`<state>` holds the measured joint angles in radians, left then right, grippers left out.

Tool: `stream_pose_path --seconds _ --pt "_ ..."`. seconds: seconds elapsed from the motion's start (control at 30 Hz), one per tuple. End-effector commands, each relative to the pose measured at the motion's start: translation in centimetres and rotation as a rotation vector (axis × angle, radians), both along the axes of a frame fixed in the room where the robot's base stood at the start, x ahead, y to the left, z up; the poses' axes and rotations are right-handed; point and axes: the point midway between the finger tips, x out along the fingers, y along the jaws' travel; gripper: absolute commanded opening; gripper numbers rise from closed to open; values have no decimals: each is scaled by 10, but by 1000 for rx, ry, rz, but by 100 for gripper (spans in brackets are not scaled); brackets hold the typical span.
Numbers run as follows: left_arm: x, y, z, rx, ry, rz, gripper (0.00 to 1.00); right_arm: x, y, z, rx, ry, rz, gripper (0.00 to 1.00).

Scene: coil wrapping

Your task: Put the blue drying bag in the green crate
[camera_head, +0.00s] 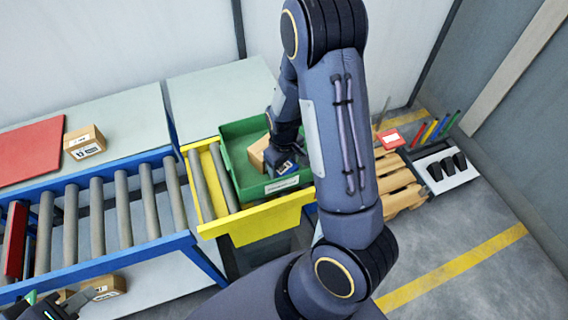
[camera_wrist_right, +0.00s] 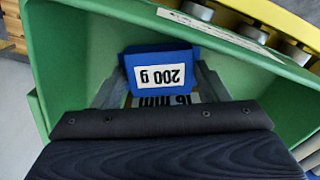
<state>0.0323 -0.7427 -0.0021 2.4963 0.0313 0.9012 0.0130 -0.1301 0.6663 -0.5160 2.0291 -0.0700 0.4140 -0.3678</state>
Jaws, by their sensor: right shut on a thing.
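The green crate (camera_head: 236,183) stands on the yellow-framed end of the roller conveyor. The blue drying bag (camera_head: 287,168) is inside it, near the front wall. In the right wrist view the bag (camera_wrist_right: 133,70) bears an upside-down "200 g" label and sits between the fingers. My right gripper (camera_head: 285,155) reaches down into the crate and is shut on the bag. A "16 mm" label (camera_wrist_right: 165,100) shows just below the bag, partly hidden by the gripper. My left gripper (camera_head: 48,306) is at the bottom left edge, cut off, its jaws unclear.
A brown carton (camera_head: 258,150) is in the crate beside my right gripper. Another carton (camera_head: 85,142) and a red panel (camera_head: 30,153) lie on the left table. A wooden pallet (camera_head: 397,182) and a white holder (camera_head: 447,172) stand to the right. My right arm hides part of the middle.

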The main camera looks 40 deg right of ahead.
Motion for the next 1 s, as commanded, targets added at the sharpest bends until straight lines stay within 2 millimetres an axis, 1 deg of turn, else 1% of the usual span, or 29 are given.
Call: stream_pose_path --seconds 0.03,0.17,0.2,0.43,0.53,0.57,0.67,0.9,1.0 --pt "0 0 -2 0 0 0 30 0 0 -1 0 0 0 70" --pt "0 0 -1 0 0 0 30 0 0 -1 0 0 0 87" --pt "0 0 -1 0 0 0 30 0 0 -1 0 0 0 89" --pt "0 0 0 0 0 0 30 0 0 0 0 0 0 89" --pt "0 0 4 0 0 0 30 0 0 5 0 0 0 89" --pt "0 0 2 0 0 0 30 1 0 6 0 -2 0 89" --pt "0 0 2 0 0 0 30 1 0 21 1 -5 1 89" --pt "0 0 3 0 0 0 30 2 1 74 1 -8 1 89" --pt "0 0 3 0 0 0 30 1 0 93 1 -7 0 89"
